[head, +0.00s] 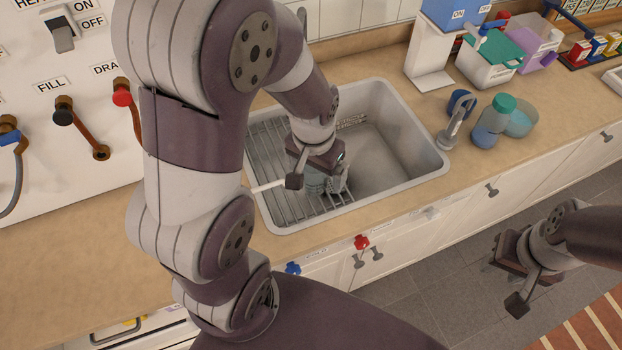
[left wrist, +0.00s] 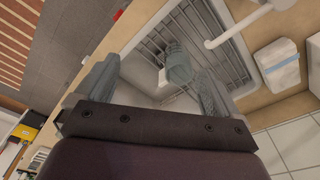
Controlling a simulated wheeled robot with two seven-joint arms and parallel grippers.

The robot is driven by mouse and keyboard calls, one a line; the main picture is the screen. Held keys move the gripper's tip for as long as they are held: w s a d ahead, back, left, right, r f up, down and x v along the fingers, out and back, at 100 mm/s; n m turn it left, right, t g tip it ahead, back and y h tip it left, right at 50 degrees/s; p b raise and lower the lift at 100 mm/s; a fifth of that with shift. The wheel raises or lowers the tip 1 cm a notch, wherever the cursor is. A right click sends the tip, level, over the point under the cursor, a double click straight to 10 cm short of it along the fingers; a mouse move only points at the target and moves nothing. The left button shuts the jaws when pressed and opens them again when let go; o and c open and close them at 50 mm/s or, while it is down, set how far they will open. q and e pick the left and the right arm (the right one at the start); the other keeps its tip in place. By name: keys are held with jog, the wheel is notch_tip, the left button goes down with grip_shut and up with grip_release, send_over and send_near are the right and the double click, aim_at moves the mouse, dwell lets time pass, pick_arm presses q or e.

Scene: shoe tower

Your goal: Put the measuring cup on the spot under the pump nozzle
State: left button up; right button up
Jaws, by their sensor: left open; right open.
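My left gripper (head: 325,182) is open and points down over the rack side of the sink. In the left wrist view its two grey fingers (left wrist: 155,85) are spread apart. A translucent blue-grey cup-like vessel (left wrist: 178,66), possibly the measuring cup, shows between and beyond the fingers; contact cannot be told. In the head view the gripper largely hides that spot. My right gripper (head: 510,256) is open, above the floor at the right, away from the counter.
The sink (head: 395,150) has a wire rack (head: 275,150) at its left and a bare basin at its right. A blue bottle with a teal cap (head: 492,122) and a translucent bowl (head: 520,123) stand right of it. A white faucet (left wrist: 240,28) reaches over the rack.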

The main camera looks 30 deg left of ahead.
pick_arm(q)
jog(key=shift+n, duration=0.4)
jog(key=s, duration=0.2)
jog(key=s+r, duration=0.1)
jog(key=s, duration=0.1)
jog(key=shift+s+d+r, duration=0.1)
jog(key=shift+d+r, duration=0.05)
jog(key=shift+d, duration=0.05)
jog(key=c, duration=0.3)
jog(key=s+a+f+n+g+h+p, duration=0.15)
jog(key=a+f+n+h+p, duration=0.4)
jog(key=n, duration=0.95)
jog(key=w+a+f+n+t+b, duration=0.1)
jog(key=w+a+n+t, duration=0.1)
jog(key=w+n+t, duration=0.4)
jog(key=w+a+f+n+t, duration=0.1)
jog(key=w+a+n, duration=0.25)
jog(key=n, duration=0.35)
jog(key=shift+h, duration=0.25)
jog(key=p+x, duration=0.3)
jog(key=x, duration=1)
jog(key=shift+w+r+p, duration=0.15)
jog(key=shift+w+p, duration=0.1)
jog(key=shift+p, duration=0.05)
jog(key=shift+w, duration=0.1)
jog(key=c, duration=0.9)
